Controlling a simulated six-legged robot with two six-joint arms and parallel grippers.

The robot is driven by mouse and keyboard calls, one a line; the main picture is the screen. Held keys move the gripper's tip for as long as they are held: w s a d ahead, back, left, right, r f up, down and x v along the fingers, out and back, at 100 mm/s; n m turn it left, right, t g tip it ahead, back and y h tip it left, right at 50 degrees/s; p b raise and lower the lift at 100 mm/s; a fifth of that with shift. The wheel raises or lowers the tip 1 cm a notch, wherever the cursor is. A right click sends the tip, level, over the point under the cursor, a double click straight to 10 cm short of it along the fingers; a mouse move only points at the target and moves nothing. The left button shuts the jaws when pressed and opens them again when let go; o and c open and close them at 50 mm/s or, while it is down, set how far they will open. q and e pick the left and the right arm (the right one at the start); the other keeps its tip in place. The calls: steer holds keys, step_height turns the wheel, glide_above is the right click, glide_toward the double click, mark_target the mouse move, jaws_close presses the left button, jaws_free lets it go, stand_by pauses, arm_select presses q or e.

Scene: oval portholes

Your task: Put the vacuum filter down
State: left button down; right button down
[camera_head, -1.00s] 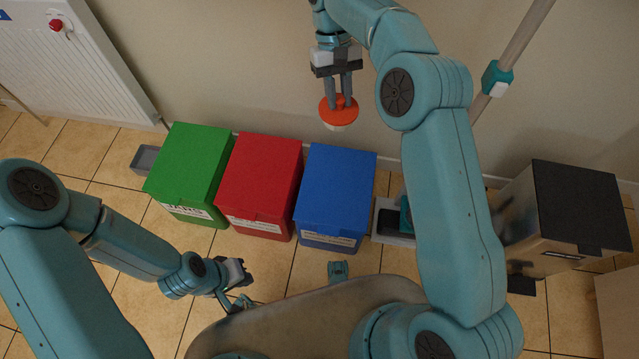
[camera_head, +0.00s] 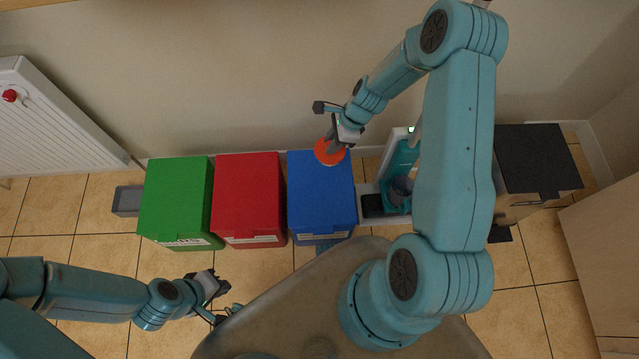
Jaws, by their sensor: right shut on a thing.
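The vacuum filter (camera_head: 328,155) is an orange-red disc. It shows at the back edge of the blue box (camera_head: 322,205). My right gripper (camera_head: 334,146) is shut on it from above, with the arm coming in from the right. I cannot tell whether the filter touches the box lid or hangs above it. My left gripper (camera_head: 226,310) is low at the left, over the floor in front of the boxes and away from the filter. Its fingers are small and partly hidden, so its opening is unclear.
A red box (camera_head: 248,195) and a green box (camera_head: 176,200) stand left of the blue one. A teal and grey device (camera_head: 398,185) stands right of it. A dark-topped cabinet (camera_head: 535,165) is further right. A grey tray (camera_head: 127,200) lies at far left.

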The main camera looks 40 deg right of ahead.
steer(key=shift+m, duration=0.3)
step_height(320, 180, down, 20)
steer(key=b, duration=0.5)
steer(key=shift+s+d+f, duration=0.15)
steer(key=shift+f, duration=0.05)
steer(key=shift+r, duration=0.1)
steer(key=shift+f, duration=0.2)
steer(key=c, duration=0.9)
jaws_free()
steer(key=shift+c, duration=0.2)
steer(key=shift+r, duration=0.15)
